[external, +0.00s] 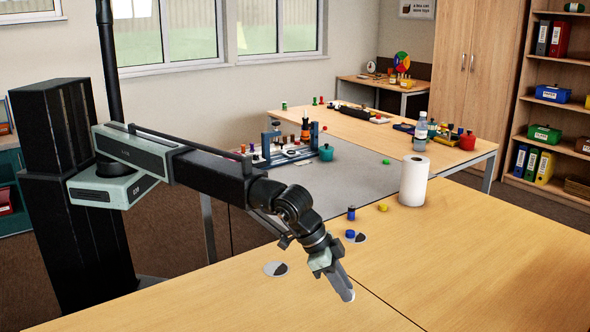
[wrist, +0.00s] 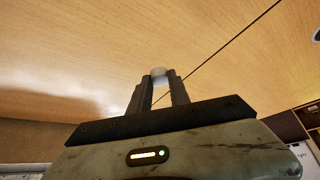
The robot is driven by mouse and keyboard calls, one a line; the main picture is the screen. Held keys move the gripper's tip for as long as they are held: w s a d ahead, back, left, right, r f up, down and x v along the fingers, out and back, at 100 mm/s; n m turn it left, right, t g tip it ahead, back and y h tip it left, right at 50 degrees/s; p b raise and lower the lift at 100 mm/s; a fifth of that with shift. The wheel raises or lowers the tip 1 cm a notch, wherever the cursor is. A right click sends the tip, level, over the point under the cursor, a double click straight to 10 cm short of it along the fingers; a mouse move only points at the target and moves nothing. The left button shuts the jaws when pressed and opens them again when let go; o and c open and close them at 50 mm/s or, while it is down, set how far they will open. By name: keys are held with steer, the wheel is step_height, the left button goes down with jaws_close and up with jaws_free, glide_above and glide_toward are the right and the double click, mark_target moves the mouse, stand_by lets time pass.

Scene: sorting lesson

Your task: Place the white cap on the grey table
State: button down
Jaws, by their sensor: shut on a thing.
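My gripper (external: 340,283) is low over the front wooden table, at its near left part. In the wrist view my gripper (wrist: 159,82) has its two dark fingers shut on the white cap (wrist: 159,72), which sits between the tips. The cap (external: 348,296) also shows at the fingertips in the external view, partly covered by the fingers. I cannot tell whether it touches the wood. The grey table (external: 372,188) lies behind the front wooden table, to the upper right of my gripper, with bare surface in its middle.
Blue pieces (external: 351,213) and a yellow piece (external: 383,208) stand near the wooden table's back edge. A white paper roll (external: 413,181) stands to their right. A blue rack (external: 283,145) and a green pot (external: 326,152) stand at the grey table's far left.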

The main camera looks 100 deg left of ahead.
steer(key=shift+w+d, duration=0.1)
steer(key=shift+w, duration=0.1)
steer(key=f+b, duration=0.4)
steer(key=shift+w+d, duration=0.1)
steer(key=shift+w, duration=0.15)
steer(key=shift+r, duration=0.2)
steer(key=shift+f, duration=0.15)
steer(key=c, duration=1.2)
jaws_free()
